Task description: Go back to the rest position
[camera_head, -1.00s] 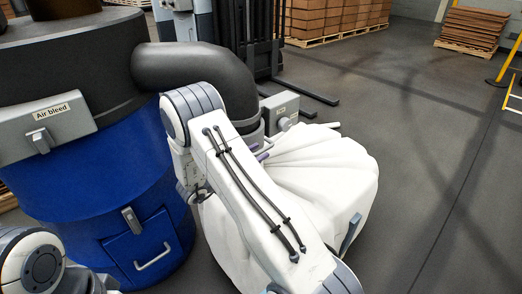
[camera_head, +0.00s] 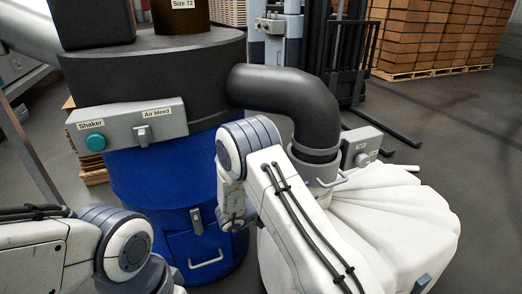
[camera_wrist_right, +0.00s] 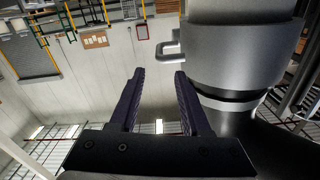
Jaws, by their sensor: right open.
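My right gripper (camera_wrist_right: 160,74) is open in the right wrist view, with two dark fingers apart and nothing between them. A grey metal collar (camera_wrist_right: 240,50) with a small handle (camera_wrist_right: 168,46) is close to the fingertips; the handle lies just beyond them.
A black elbow pipe (camera_head: 285,90) runs from the drum's dark top to the collar above a white bag (camera_head: 400,225). A grey box with Shaker and Air bleed labels (camera_head: 125,125) is on the drum. A forklift (camera_head: 335,55) and stacked boxes (camera_head: 440,35) stand behind.

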